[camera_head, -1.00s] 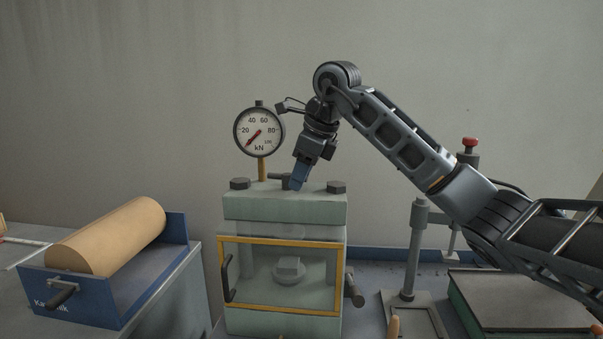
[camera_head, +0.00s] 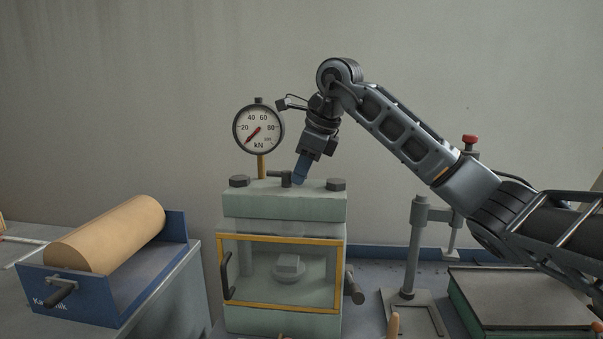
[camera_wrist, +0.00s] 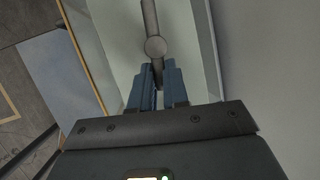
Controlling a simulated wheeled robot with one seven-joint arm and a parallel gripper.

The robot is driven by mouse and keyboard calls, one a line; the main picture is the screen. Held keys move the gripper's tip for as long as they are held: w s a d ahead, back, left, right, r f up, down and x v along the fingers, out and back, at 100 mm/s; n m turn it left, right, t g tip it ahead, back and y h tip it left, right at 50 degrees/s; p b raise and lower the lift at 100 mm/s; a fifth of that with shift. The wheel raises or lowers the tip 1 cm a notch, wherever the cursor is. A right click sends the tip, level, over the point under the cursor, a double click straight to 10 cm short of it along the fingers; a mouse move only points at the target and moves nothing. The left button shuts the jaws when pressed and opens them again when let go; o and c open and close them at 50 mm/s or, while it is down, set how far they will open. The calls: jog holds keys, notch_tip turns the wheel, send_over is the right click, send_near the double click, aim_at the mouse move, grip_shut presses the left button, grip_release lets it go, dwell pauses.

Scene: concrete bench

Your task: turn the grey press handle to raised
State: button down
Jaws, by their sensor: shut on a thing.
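The grey press handle (camera_head: 277,174) is a dark bar on a round pivot on top of the pale green press (camera_head: 285,207). In the wrist view the handle (camera_wrist: 151,18) runs from the top edge over its round hub (camera_wrist: 156,47) and down between the blue fingers. My gripper (camera_head: 300,179) comes down from the upper right onto the handle's right-hand part. In the wrist view my gripper (camera_wrist: 157,82) is shut on the bar's near end, just below the hub. The fingers hide that end of the bar.
A dial gauge (camera_head: 259,129) stands behind the handle, close to my wrist. Dark bolts (camera_head: 336,184) stick up at the press's top corners. A blue tray with a tan roll (camera_head: 108,234) is at left. A grey stand (camera_head: 415,245) is at right.

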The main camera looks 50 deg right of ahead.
jog(key=shift+w+d+f+n+y+b, duration=0.1)
jog(key=shift+w+d+n+y+b, duration=0.15)
jog(key=shift+n, duration=0.35)
jog(key=shift+d+n+y+b, duration=0.15)
jog(key=shift+n+y+b, duration=0.15)
jog(key=shift+n, duration=0.3)
jog(key=n, duration=0.1)
jog(key=n+y, duration=0.1)
jog(key=shift+w+d+n+g+b, duration=0.25)
jog(key=shift+w+n+g+b, duration=0.05)
jog(key=shift+g, duration=0.1)
jog(key=n, duration=0.2)
jog(key=w+n+g+y, duration=0.1)
jog(key=n, duration=0.1)
jog(key=shift+d+r+p, duration=0.2)
jog(key=shift+p, duration=0.2)
jog(key=shift+w+n+g+y+p, duration=0.2)
jog(key=shift+n+g+y, duration=0.05)
jog(key=shift+n, duration=0.4)
jog(key=shift+w+n+g+y+p, duration=0.2)
jog(key=shift+n+g, duration=0.05)
jog(key=shift+n, duration=0.4)
jog(key=shift+f, duration=0.1)
jog(key=c, duration=1.1)
grip_release()
jog(key=shift+d, duration=0.1)
jog(key=shift+b+v, duration=0.35)
jog(key=shift+v, duration=3.5)
